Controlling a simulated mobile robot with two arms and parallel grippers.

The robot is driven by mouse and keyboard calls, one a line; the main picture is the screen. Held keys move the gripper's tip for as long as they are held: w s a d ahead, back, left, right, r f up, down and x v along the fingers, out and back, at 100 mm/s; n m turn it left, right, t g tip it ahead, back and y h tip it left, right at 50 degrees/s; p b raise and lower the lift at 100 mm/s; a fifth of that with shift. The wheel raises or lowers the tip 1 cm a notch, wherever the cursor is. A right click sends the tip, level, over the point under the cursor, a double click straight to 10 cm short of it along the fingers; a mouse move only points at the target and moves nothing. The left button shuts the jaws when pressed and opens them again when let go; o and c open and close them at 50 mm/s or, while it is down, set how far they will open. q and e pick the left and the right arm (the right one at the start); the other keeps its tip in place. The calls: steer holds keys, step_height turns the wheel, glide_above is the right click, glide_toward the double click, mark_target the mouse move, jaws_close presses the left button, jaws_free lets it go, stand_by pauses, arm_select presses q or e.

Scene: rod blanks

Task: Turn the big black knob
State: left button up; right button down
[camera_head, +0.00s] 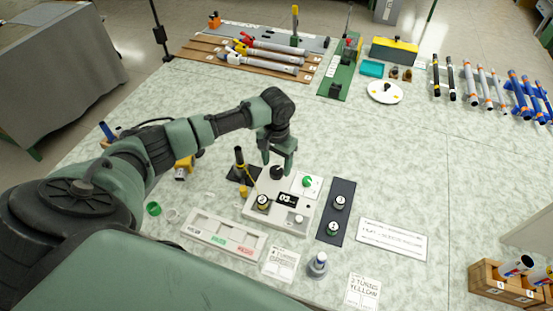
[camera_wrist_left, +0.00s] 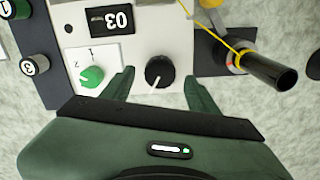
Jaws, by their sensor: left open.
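The big black knob (camera_head: 276,173) sits on the back part of a white panel (camera_head: 254,216). In the left wrist view the knob (camera_wrist_left: 159,71) shows a white pointer line slanting toward the lower left of the picture. My left gripper (camera_head: 278,163) points down at the knob. In the left wrist view its open green fingers (camera_wrist_left: 158,78) stand one on each side of the knob, with visible gaps; I cannot tell how far the fingertips are above the panel. My right gripper is not in view.
A small green knob (camera_head: 307,182) on a card marked 1 and 2 sits beside the black knob. A display reading 03 (camera_head: 288,199) is in front. A dark stand with an upright black-handled tool (camera_head: 239,158) is close on the left. A dark plate (camera_head: 337,212) lies right.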

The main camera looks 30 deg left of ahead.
mark_target(276, 170)
arm_select(q)
step_height(276, 170, up, 6)
steer(key=shift+f+b, duration=0.1)
steer(key=shift+b, duration=0.2)
stand_by(0.4)
